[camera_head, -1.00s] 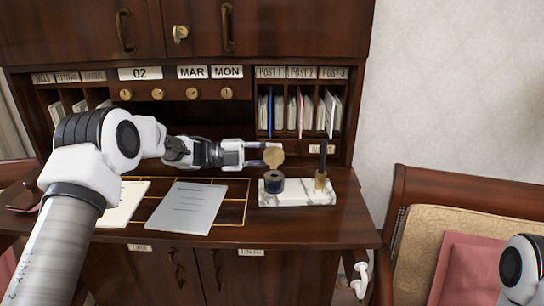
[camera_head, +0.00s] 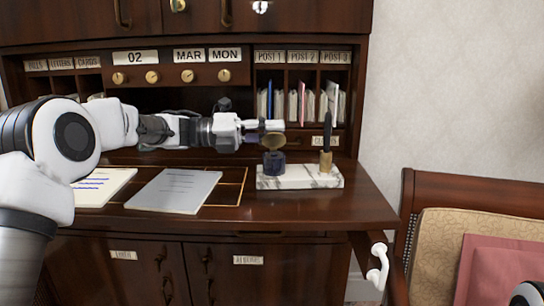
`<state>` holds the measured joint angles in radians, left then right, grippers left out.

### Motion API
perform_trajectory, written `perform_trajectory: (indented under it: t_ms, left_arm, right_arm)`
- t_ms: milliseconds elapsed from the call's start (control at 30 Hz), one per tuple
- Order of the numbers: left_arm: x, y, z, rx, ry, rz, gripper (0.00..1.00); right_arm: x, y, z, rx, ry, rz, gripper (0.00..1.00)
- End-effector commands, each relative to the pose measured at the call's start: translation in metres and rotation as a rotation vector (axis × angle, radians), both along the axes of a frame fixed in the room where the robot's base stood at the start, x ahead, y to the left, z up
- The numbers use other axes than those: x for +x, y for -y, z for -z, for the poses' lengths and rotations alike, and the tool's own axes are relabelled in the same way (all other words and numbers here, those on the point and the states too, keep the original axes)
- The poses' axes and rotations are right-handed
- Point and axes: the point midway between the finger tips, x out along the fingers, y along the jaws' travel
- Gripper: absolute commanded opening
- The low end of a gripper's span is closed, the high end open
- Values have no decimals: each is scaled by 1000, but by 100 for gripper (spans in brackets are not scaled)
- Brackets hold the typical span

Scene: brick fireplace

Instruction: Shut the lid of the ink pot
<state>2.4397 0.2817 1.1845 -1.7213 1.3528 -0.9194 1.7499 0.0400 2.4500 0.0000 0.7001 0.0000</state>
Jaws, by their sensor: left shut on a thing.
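The ink pot (camera_head: 274,164) is a small dark blue pot. It stands on the left part of a white marble stand (camera_head: 312,178). Its round brass lid (camera_head: 273,140) is raised and tilted over the pot, seen as a narrow oval, with a gap at the front. My left gripper (camera_head: 266,130) comes in from the left and is shut on the lid, its fingers at the lid's upper edge. The fingers partly hide the lid. My right gripper is out of the view; only a bit of my right arm shows at the lower right.
A grey notebook (camera_head: 175,190) and paper sheets (camera_head: 102,186) lie to the left. Letter slots (camera_head: 300,95) rise behind. A chair (camera_head: 450,220) stands right of the desk.

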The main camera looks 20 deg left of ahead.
Motion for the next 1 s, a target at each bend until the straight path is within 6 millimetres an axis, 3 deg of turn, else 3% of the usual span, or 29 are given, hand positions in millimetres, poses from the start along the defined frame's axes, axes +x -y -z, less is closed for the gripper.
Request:
perform_trajectory:
  t_ms: [33, 500, 800, 1000]
  left_arm:
    - [-2, 1, 10, 15, 44, -1, 0]
    - [-19, 7, 11, 164, 465, 1, 0]
    - [-28, 10, 13, 253, 717, 2, 0]
    - [-32, 12, 14, 299, 843, 2, 0]
  right_arm:
    - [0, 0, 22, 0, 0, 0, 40]
    - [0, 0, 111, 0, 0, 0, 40]
    - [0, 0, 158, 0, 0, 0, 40]
    - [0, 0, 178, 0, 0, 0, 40]
